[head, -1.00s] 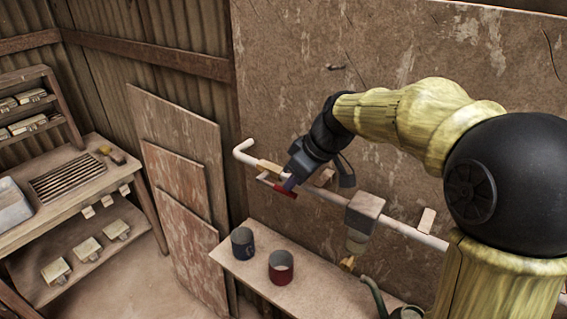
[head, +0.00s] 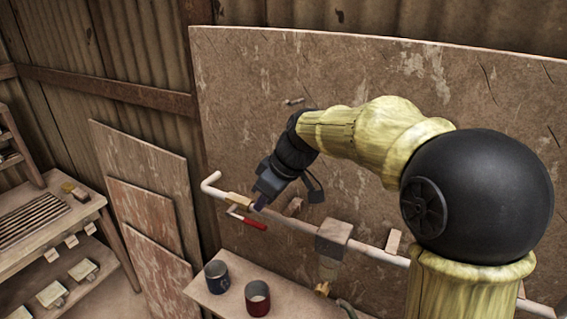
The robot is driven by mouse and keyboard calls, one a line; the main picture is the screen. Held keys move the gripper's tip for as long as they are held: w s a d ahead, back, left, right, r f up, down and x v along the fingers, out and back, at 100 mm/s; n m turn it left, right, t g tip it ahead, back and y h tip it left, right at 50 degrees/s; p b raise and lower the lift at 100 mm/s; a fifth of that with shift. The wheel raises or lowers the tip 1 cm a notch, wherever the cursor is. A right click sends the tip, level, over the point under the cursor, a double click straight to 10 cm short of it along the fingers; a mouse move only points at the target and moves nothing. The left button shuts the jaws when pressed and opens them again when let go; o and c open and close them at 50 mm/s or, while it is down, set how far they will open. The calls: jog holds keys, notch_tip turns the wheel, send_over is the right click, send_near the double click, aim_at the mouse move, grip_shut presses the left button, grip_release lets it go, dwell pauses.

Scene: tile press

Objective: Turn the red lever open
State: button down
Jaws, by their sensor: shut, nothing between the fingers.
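The red lever (head: 254,223) is attached by a thin metal stem to the brass valve (head: 239,200) on the white pipe (head: 295,222). It points to the right and slightly down in the head view, below the pipe. My gripper (head: 262,204) is shut and empty, just above the lever and close to the pipe. The red grip shows clear of my fingers; whether a fingertip touches the pipe or lever I cannot tell. My dark wrist hides part of the board behind.
A grey box fitting (head: 333,236) hangs on the pipe to the right. Boards (head: 150,190) lean at left, beside a wooden bench (head: 60,225).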

jog(key=b+v, duration=0.2)
jog(key=v, duration=0.9)
jog(key=shift+s+d+f, duration=0.2)
jog(key=shift+d+f, duration=0.05)
jog(key=shift+d, duration=0.1)
jog(key=shift+w+f, duration=0.1)
